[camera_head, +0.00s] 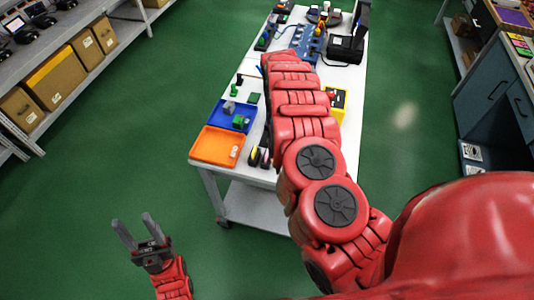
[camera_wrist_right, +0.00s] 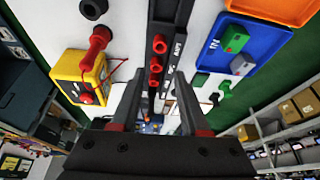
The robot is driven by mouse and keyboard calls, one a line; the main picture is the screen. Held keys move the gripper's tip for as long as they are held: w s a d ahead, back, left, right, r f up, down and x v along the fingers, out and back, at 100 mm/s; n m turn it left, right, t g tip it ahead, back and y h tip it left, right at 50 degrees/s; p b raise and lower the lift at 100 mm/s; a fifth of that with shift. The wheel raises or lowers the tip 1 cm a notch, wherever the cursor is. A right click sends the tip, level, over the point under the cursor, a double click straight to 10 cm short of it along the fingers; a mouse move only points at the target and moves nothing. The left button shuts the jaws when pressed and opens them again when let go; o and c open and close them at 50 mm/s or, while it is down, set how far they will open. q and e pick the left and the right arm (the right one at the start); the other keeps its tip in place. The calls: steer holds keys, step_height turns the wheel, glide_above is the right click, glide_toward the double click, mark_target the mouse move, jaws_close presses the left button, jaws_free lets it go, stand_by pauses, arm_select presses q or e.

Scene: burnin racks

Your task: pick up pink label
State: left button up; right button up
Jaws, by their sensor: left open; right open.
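I cannot make out the pink label for certain. Small coloured labels or cards (camera_head: 522,44) lie on the right-hand bench in the head view, too small to tell a pink one apart. My left gripper (camera_head: 134,222) is open and empty over the green floor, left of the white table and far from those cards. My right gripper (camera_wrist_right: 158,78) is open in the right wrist view, over the white table, with a black strip with red knobs (camera_wrist_right: 156,62) beyond its fingers. In the head view my right arm hides that gripper.
The white table (camera_head: 205,166) holds an orange tray (camera_head: 205,148), a blue tray (camera_head: 218,116) with green and grey pieces, and a yellow box (camera_head: 342,112). A dark cabinet (camera_head: 490,92) stands right. Green floor is clear between.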

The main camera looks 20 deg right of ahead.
steer(key=s+a+r+g+y, duration=0.2)
steer(key=s+a+r+g, duration=0.3)
steer(key=s, duration=0.4)
steer(key=t+b, duration=0.1)
steer(key=b, duration=0.5)
glide_above(268, 151)
steer(key=shift+m, duration=0.3)
steer(key=f, duration=1.1)
steer(key=shift+d+f, duration=0.35)
steer(key=shift+f, duration=0.55)
steer(key=shift+f+p, duration=0.35)
steer(key=shift+p, duration=0.05)
steer(key=f+p, duration=0.2)
steer(key=f, duration=0.1)
steer(key=shift+a+f, duration=0.3)
steer(key=shift+a, duration=0.05)
steer(key=shift+a+f, duration=0.1)
steer(key=shift+f, duration=0.45)
jaws_close()
